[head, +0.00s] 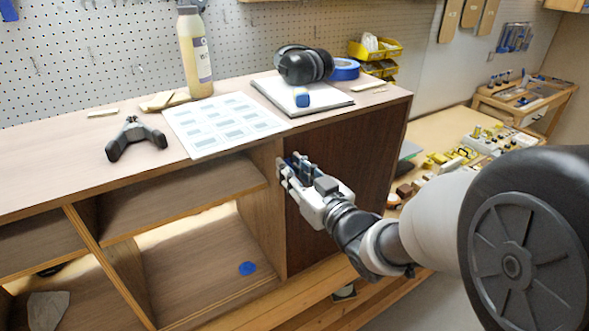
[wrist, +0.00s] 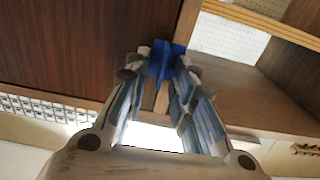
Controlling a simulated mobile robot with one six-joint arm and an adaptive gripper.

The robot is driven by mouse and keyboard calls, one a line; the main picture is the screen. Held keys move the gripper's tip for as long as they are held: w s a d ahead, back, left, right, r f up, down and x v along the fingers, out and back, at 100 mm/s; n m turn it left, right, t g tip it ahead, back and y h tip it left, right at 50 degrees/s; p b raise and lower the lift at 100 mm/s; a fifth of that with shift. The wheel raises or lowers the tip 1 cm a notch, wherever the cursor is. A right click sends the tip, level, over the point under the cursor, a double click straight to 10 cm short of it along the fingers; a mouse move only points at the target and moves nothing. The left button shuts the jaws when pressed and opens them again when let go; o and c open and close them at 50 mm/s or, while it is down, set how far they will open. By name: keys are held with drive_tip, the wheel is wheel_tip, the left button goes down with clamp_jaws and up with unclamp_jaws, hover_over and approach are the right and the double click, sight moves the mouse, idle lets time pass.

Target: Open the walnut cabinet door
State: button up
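The walnut door (head: 345,180) is a dark brown panel at the right end of the cabinet, and it looks closed. In the wrist view the door (wrist: 85,45) fills the upper left. A blue handle (wrist: 167,58) is by the door's edge. My gripper (head: 288,172) is at the door's left side, near its upper part. In the wrist view my gripper's fingers (wrist: 164,62) are apart, one on each side of the blue handle, with the tips close to it. I cannot tell whether they press on it. In the head view the gripper mostly hides the handle.
Open shelves (head: 190,250) with a blue disc (head: 248,268) lie left of the door. The cabinet top (head: 60,170) holds a dark clamp (head: 135,138), a paper sheet, a bottle (head: 195,55) and ear defenders (head: 303,64). A cluttered workbench (head: 430,120) stands to the right.

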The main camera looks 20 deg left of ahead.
drive_tip(key=shift+c, duration=0.5)
clamp_jaws()
